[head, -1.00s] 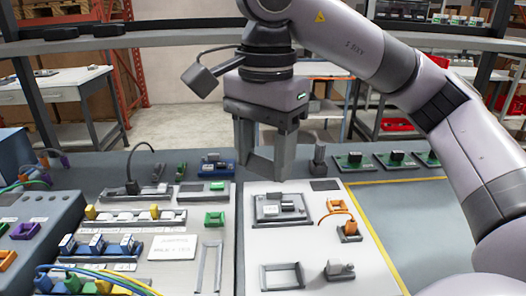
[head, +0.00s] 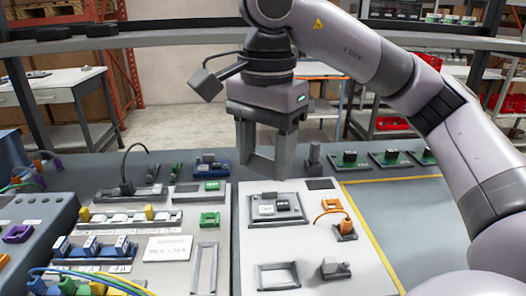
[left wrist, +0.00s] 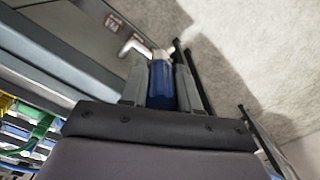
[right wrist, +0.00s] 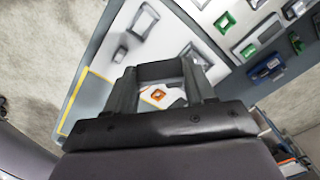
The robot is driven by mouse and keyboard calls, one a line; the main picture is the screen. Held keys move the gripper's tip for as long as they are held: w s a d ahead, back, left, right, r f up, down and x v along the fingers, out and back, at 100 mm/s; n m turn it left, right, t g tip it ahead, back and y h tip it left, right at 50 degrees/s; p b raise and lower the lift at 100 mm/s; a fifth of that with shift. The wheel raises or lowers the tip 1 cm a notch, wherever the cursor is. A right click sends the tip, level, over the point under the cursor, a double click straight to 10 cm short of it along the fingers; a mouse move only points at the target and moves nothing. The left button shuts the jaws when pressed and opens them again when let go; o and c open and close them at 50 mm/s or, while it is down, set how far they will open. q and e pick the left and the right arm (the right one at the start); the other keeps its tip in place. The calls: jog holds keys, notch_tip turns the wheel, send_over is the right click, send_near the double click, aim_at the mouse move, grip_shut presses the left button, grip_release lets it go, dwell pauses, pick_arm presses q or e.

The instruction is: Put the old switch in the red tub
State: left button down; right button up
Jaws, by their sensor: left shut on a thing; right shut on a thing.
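My left gripper (left wrist: 163,82) is shut on a blue block-shaped part (left wrist: 162,85) with a pale tip, which is probably the old switch; neither is visible in the head view. My right gripper (head: 266,168) hangs over the back edge of the light panel (head: 250,258), fingers down. In the right wrist view my right gripper (right wrist: 160,78) has a dark grey bar-like piece (right wrist: 160,70) between its fingertips; what it is I cannot tell. I cannot make out a red tub near the bench.
Cables lie at the lower left. The grey mat (head: 420,225) at right is mostly clear. Red bins (head: 393,123) show on a background shelf.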

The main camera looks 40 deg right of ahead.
dwell(0.4)
jog(key=shift+w+d+f, duration=0.25)
jog(key=shift+d+f, duration=0.1)
jog(key=shift+d, duration=0.3)
jog(key=shift+w+d+f, duration=0.2)
jog(key=shift+d+f, duration=0.15)
jog(key=shift+d, duration=0.25)
